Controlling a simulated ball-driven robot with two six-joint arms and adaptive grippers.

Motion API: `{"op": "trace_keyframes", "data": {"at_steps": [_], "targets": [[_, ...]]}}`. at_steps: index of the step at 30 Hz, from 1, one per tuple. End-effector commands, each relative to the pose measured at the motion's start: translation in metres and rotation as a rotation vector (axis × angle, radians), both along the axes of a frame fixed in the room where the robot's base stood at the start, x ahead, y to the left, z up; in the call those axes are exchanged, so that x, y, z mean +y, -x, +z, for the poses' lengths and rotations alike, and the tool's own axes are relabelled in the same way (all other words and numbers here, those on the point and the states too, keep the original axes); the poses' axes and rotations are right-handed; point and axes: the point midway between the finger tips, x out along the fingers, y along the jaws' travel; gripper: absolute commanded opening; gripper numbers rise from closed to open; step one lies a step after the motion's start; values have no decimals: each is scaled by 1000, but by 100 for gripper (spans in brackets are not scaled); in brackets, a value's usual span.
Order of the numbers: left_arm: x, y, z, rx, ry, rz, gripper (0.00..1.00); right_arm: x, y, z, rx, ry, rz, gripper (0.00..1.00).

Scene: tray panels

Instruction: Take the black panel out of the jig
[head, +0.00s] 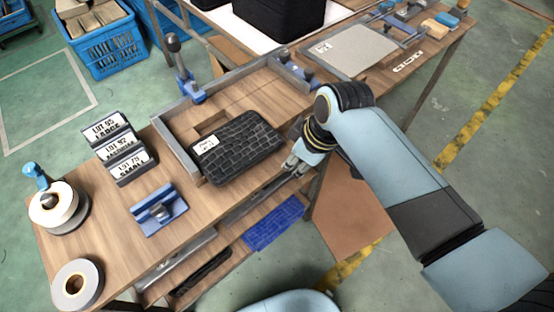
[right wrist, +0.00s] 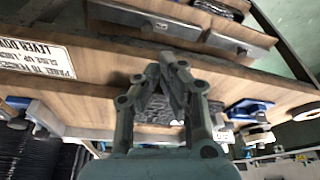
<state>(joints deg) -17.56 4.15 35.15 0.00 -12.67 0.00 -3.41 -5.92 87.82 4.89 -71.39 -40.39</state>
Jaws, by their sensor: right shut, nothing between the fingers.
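The black panel (head: 238,150) has a block-like texture and a white label at its left end. It lies flat at the front of the jig, whose grey metal fence (head: 180,150) runs along the left and back. The jig's lever clamp (head: 183,70) stands with its handle upright at the back left corner. My right gripper (head: 297,163) is shut and empty just right of the panel, by the table's front edge. In the right wrist view its fingertips (right wrist: 171,62) meet, and a dark textured surface, likely the panel (right wrist: 160,110), shows behind the fingers. My left gripper is out of view.
Label blocks (head: 122,150), a blue fixture (head: 159,209) and tape rolls (head: 77,285) stand at the left. A grey panel (head: 350,50) lies at the back right. A blue piece (head: 273,223) lies on the lower shelf. A black box (head: 278,15) stands behind the jig.

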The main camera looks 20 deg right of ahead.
Motion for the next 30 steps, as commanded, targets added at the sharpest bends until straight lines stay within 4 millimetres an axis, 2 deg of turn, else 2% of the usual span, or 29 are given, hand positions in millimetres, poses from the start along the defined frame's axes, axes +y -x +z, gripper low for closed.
{"op": "trace_keyframes", "data": {"at_steps": [1,5,9,13,26,30], "targets": [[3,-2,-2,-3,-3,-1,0,2,-2,-12,3,0,1,0],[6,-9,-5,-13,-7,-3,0,7,-8,-37,1,0,0,0],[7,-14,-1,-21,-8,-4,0,21,-27,-31,-2,0,1,0],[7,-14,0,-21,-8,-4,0,28,-36,-32,-2,-1,-1,0],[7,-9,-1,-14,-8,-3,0,31,-39,-32,0,1,-1,0],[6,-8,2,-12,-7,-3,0,36,-46,-31,-1,0,0,0]]}}
